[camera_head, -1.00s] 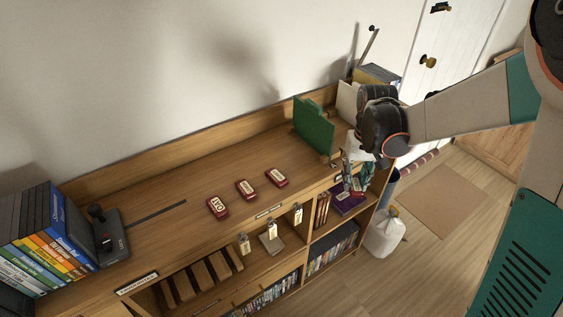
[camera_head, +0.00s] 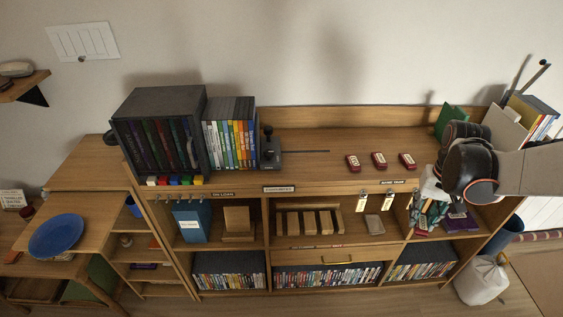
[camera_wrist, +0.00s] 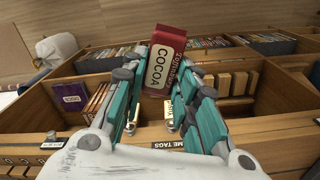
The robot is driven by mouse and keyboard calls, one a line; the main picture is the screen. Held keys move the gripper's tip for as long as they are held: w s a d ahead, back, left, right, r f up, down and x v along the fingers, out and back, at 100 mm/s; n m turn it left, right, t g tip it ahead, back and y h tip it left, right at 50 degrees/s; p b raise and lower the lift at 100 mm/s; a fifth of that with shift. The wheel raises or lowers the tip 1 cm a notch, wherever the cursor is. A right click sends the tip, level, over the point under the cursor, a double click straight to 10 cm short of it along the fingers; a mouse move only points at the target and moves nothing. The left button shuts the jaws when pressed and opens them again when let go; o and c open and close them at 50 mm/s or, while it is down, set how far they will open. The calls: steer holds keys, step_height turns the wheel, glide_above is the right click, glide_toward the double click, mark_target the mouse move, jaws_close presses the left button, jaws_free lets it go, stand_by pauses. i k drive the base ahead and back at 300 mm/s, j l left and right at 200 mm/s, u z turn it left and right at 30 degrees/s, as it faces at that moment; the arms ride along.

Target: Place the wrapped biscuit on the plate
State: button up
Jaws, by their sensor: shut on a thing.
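In the wrist view, my gripper (camera_wrist: 166,84) is shut on a dark red wrapped biscuit (camera_wrist: 168,58) with a cream label reading COCOA. The biscuit sticks out past the fingertips, in front of the shelf unit. A blue plate (camera_head: 56,236) lies on a wooden side surface at the far left, well away from my gripper.
Three red packets (camera_head: 379,160) lie on the shelf top (camera_head: 320,172). A joystick (camera_head: 268,150), upright cases (camera_head: 229,135) and a dark box (camera_head: 160,135) stand left of them. A green folder (camera_head: 450,120) is near my arm. A white bag (camera_head: 481,281) sits on the floor at right.

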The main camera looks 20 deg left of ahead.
mark_target(50, 237)
steer(key=k+j+u, duration=0.1)
steer(key=j+u, duration=0.25)
steer(key=j, duration=0.25)
steer(key=j+u, duration=0.4)
steer(key=j, duration=0.2)
